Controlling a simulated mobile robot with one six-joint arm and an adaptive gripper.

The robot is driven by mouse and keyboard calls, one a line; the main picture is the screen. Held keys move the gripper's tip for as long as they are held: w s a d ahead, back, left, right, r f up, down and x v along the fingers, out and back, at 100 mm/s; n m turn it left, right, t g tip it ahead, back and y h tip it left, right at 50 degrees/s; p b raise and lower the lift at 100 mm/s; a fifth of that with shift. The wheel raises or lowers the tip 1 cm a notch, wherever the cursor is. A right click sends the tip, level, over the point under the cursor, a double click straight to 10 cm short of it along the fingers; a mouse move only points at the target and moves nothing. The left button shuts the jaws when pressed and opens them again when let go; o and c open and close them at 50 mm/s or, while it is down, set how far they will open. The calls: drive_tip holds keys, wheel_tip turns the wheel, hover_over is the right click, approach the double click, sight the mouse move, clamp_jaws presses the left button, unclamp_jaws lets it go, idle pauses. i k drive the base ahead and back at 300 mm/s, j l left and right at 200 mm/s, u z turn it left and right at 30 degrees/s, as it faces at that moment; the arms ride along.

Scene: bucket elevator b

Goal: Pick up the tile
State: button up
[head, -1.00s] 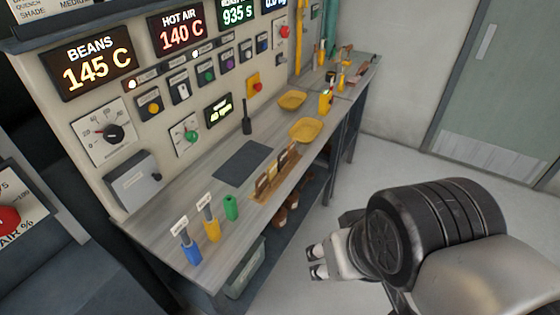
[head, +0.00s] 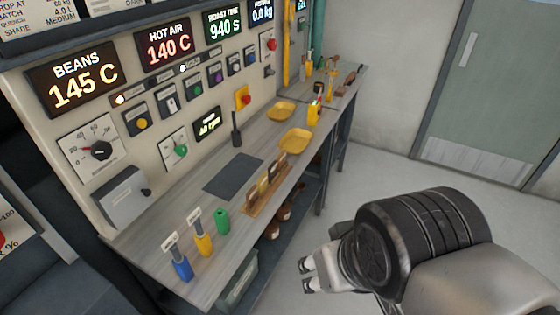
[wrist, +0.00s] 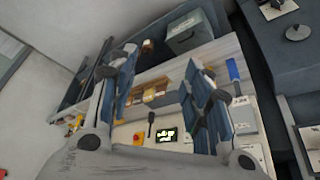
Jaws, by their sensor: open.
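A wooden rack (head: 250,211) near the front edge of the bench holds several small upright tiles (head: 270,182) in brown and tan shades. I cannot tell which one is meant. The rack's tiles also show in the wrist view (wrist: 157,91), between and beyond my fingers. My gripper (head: 306,275) is open and empty. In the head view it is in front of the bench, to the right of and apart from the rack. In the wrist view my gripper (wrist: 160,100) shows two spread fingers with nothing between them.
A grey bench (head: 165,222) runs along the control panel. Blue (head: 181,268), yellow (head: 203,243) and green (head: 222,221) holders stand left of the rack. A dark mat (head: 232,175) lies behind it; yellow trays (head: 295,141) are farther right. A grey bin (head: 240,283) is below. The floor is clear.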

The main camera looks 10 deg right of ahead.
sight(272, 168)
drive_tip(key=i+l, duration=0.2)
drive_tip(key=i, duration=0.25)
drive_tip(key=i+l+u, duration=0.1)
drive_tip(key=i, duration=0.3)
drive_tip(key=i+l, duration=0.3)
drive_tip(key=i, duration=0.15)
drive_tip(key=u, duration=1.4)
drive_tip(key=i+l, duration=0.05)
